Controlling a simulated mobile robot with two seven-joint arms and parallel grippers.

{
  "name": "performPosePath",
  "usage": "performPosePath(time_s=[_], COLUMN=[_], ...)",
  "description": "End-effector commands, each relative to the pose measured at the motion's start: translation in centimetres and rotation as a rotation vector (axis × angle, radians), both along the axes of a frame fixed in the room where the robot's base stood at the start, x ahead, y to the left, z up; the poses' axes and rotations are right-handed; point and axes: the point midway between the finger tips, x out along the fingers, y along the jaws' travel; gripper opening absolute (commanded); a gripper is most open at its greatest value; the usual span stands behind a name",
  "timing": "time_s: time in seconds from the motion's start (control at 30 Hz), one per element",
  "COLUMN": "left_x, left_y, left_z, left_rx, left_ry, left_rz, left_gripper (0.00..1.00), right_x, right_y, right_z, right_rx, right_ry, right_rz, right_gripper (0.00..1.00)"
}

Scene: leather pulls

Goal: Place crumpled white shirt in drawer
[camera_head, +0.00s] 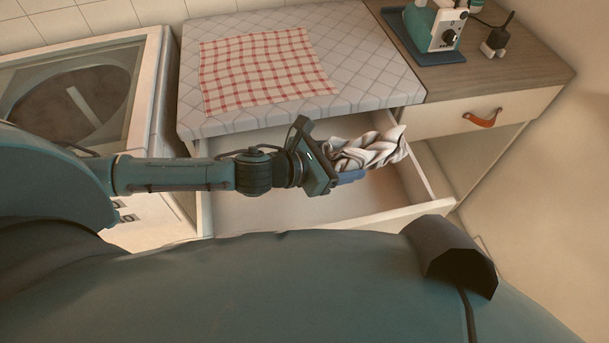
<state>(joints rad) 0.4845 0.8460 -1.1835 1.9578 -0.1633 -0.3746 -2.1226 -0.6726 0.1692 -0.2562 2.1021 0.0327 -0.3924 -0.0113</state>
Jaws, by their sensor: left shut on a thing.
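A crumpled white shirt (372,150) with grey shading is in the grip of my left gripper (343,166). My left arm comes in from the left, and the gripper is shut on the shirt's left end. The shirt is over the right part of the open drawer (250,212). I cannot tell whether it touches the drawer floor. The drawer's visible floor is bare, and my arm hides part of it. My right gripper is not in view.
A quilted counter mat (360,30) with a red checked cloth (262,68) covers the counter above the drawer. A closed drawer with a leather pull (482,118) is at the right. A teal appliance (437,24) stands behind it. A washer-like machine (150,100) is at the left.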

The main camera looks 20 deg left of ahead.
Motion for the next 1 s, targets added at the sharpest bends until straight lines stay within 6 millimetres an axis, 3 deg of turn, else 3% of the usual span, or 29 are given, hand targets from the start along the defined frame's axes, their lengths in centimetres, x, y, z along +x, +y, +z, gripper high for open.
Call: performPosePath(time_s=[0.1, 0.3, 0.53, 1.0], left_x=[2.0, 3.5, 3.5, 3.6], left_y=[2.1, 4.3, 4.4, 4.4], left_z=[-1.6, -2.8, -7.1, -12.2], left_rx=[0.008, -0.003, -0.007, -0.006], left_ry=[-0.007, 0.0, 0.004, 0.0], left_rz=[-0.068, -0.111, -0.114, -0.114], left_gripper=[0.36, 0.36, 0.36, 0.36], right_x=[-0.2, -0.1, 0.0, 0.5], right_y=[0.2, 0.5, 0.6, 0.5], right_z=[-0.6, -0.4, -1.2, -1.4], right_rx=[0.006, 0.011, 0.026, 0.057], right_ry=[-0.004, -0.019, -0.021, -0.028], right_rz=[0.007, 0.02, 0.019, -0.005], right_gripper=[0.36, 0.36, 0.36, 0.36])
